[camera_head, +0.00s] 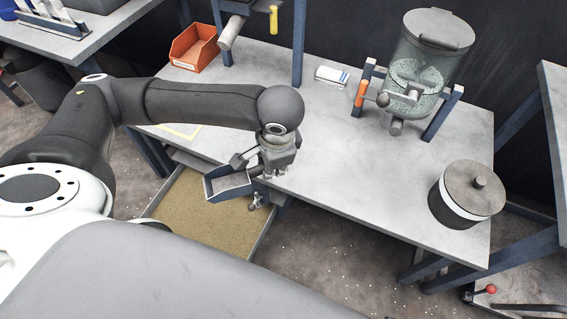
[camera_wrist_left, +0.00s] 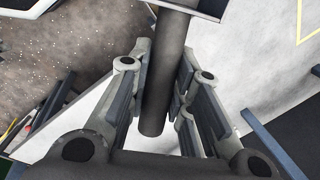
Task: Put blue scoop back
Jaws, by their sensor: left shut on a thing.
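The blue scoop (camera_head: 228,187) has an open blue-edged bowl and hangs beside my left gripper (camera_head: 272,172) in the head view, over the table's front edge and the bin. In the left wrist view its dark round handle (camera_wrist_left: 163,85) lies between the two fingers of my left gripper (camera_wrist_left: 163,100), which is shut on it. Part of the bowl (camera_wrist_left: 205,8) shows at the top of that view. The bowl looks empty, with a grey inside. My right gripper is not in view.
A bin of tan grains (camera_head: 212,215) stands below the table (camera_head: 330,185) front. A yellow outline (camera_head: 182,130) marks the table's left part, partly behind my arm. An orange bin (camera_head: 192,50), a white box (camera_head: 332,76), a clear hopper (camera_head: 430,60) and a lidded pot (camera_head: 468,193) stand around.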

